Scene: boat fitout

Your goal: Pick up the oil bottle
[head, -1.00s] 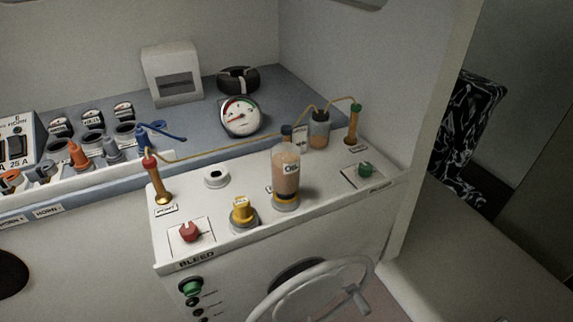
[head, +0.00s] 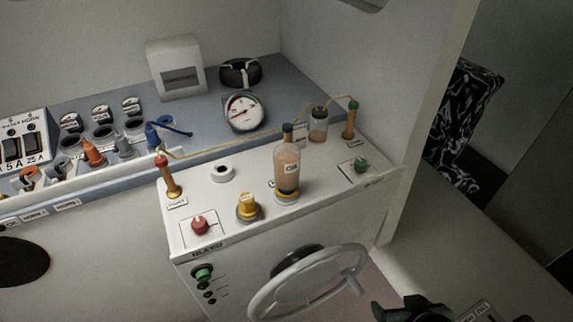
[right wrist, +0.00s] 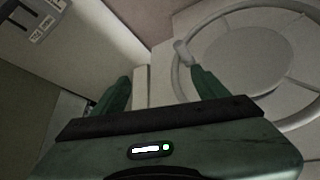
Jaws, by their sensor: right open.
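The oil bottle (head: 287,166) is clear with brownish oil, a dark cap and an "OIL" label. It stands upright in a yellow-rimmed seat on the white bleed console (head: 235,215). My right gripper (head: 392,308) is at the bottom right of the head view, in front of and below the console, well apart from the bottle. In the right wrist view its two green fingers (right wrist: 158,90) are spread with nothing between them. The bottle is not in the right wrist view. My left gripper is not in view.
A steering wheel (head: 308,285) sticks out from the console front. A small jar (head: 318,125) and a green-topped fitting (head: 350,120) stand behind, joined by thin tubing.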

